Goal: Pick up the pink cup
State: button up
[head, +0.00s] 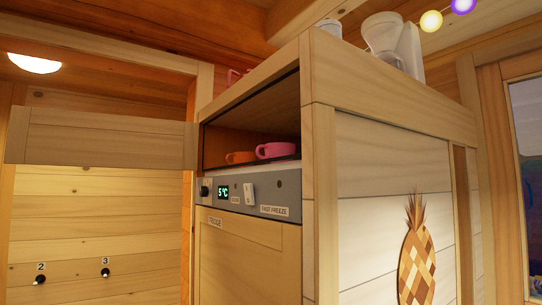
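My gripper is not in the head view.
The wooden cabinet (318,120) has a side wall right of the compartment and a fridge control panel (250,192) below it. White appliances (385,38) stand on top.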

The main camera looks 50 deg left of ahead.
aim_at(272, 150)
jog(key=k, duration=0.25)
jog(key=z, duration=2.15)
jog(key=k, duration=2)
jog(key=u, duration=2.6)
